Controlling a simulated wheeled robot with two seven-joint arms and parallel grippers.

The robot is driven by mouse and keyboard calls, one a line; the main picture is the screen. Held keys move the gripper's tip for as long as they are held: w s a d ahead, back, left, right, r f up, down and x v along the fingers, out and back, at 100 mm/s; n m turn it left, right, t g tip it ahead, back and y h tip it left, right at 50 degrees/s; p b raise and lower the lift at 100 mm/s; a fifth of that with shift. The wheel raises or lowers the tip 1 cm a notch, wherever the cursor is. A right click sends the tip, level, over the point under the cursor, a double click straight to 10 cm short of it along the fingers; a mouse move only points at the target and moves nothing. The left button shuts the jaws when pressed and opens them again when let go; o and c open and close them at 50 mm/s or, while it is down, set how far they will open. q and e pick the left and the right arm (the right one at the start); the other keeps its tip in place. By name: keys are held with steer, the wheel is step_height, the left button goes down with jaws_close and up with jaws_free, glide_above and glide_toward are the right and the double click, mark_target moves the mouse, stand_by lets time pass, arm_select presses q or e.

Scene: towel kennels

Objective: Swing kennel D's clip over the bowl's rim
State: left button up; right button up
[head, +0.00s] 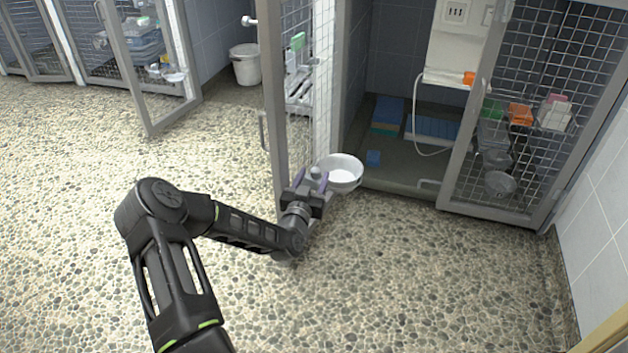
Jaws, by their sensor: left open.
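A white bowl (341,173) sits at the front left of the open kennel, just past my left gripper. My left gripper (314,178) is open, with its fingers close to the bowl's left side by the mesh door. I cannot tell whether it touches the bowl. Something small and purple shows between or beside the fingers. The clip is not clear; the gripper or the door frame may hide it. No letter is readable on the kennel. My right gripper is not in view.
The open mesh door (273,100) stands directly left of my gripper. A second mesh panel (520,110) with bowls behind it is on the right. Blue mats (432,129) lie inside the kennel. A white bucket (246,66) stands further back. The pebbled floor (420,280) in front is clear.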

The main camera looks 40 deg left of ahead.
arm_select(q)
steer(key=shift+w+a, duration=0.15)
steer(key=shift+w, duration=0.3)
steer(key=shift+c, duration=0.3)
jaws_close()
